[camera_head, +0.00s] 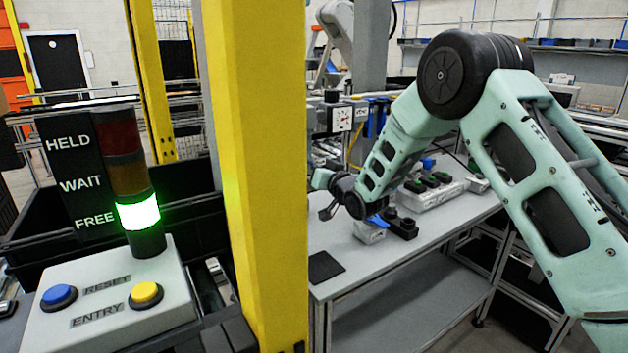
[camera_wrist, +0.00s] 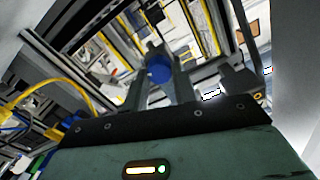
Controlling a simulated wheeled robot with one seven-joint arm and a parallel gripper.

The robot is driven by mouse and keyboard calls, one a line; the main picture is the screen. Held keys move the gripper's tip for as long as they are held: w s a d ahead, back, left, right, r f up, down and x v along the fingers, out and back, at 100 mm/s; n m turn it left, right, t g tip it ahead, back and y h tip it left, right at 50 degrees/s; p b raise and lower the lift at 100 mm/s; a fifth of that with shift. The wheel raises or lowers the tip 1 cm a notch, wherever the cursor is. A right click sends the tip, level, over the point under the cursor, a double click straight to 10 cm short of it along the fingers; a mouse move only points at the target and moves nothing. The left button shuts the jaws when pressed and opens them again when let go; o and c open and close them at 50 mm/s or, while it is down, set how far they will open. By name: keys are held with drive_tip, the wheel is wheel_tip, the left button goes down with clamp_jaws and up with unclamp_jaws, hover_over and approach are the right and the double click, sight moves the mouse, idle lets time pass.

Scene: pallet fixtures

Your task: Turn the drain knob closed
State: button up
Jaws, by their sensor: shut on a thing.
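A round blue knob (camera_wrist: 158,69) shows in the wrist view between the two grey fingers of my gripper (camera_wrist: 160,78), which is shut on it. I take it to be the drain knob, but no label on it is readable. In the head view my gripper (camera_head: 328,196) is at the end of the green arm, just right of the yellow post and above the left part of the grey bench. The held knob cannot be made out there. How far the knob is turned cannot be told.
The yellow post (camera_head: 256,170) stands close left of my gripper. On the bench (camera_head: 350,290) are a small grey box (camera_head: 369,234) with a blue part, and a white button box (camera_head: 428,196). A gauge panel (camera_head: 341,118) stands behind. The signal tower's green lamp (camera_head: 139,212) marked FREE is lit.

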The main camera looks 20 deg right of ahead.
drive_tip(key=m+b, duration=0.2)
drive_tip(key=m, duration=0.3)
drive_tip(key=m+b, duration=0.3)
drive_tip(key=m, duration=0.3)
drive_tip(key=shift+d+f+b, duration=0.1)
drive_tip(key=shift+f+b, duration=0.1)
drive_tip(key=shift+b, duration=0.1)
idle(0.4)
drive_tip(key=o, duration=1)
drive_tip(key=shift+s, duration=0.1)
drive_tip(key=b+v, duration=0.2)
drive_tip(key=v, duration=1.5)
drive_tip(key=shift+s+r, duration=0.1)
